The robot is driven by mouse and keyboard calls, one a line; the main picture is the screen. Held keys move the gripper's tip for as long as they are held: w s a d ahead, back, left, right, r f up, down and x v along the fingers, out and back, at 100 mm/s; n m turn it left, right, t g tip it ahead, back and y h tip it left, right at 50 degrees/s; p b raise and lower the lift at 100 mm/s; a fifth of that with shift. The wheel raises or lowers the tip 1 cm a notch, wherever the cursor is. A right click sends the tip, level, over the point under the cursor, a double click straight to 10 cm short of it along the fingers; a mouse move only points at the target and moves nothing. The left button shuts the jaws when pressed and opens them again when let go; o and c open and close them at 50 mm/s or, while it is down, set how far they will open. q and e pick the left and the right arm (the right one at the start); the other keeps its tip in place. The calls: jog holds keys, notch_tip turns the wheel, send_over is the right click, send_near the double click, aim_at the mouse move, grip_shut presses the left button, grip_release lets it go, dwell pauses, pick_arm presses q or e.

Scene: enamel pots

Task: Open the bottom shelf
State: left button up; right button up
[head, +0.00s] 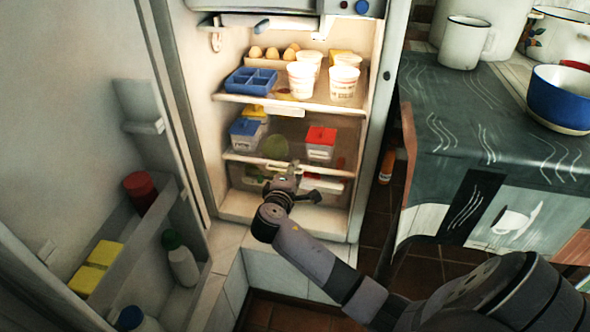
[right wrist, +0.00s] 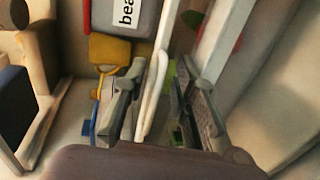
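The bottom shelf (head: 240,157) of the open fridge is pushed in, with a pale handle bar at its front edge, partly hidden behind my right gripper. My right gripper (head: 292,183) is in front of that shelf, at about its middle. In the right wrist view the two grey fingers of my right gripper (right wrist: 163,108) are apart, with a thin white bar (right wrist: 152,95) between them. The bar looks like the shelf's handle; I cannot tell whether either finger touches it. My left gripper is not in view.
Lidded boxes, including a red-topped one (head: 320,141), stand on the bottom shelf. The shelf above holds a blue tray (head: 250,81), eggs and white cups. The open fridge door (head: 80,130) is at left. A counter (head: 480,120) with enamel pots is at right.

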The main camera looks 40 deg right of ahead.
jog(key=shift+c, duration=0.2)
jog(key=c, duration=0.6)
grip_shut()
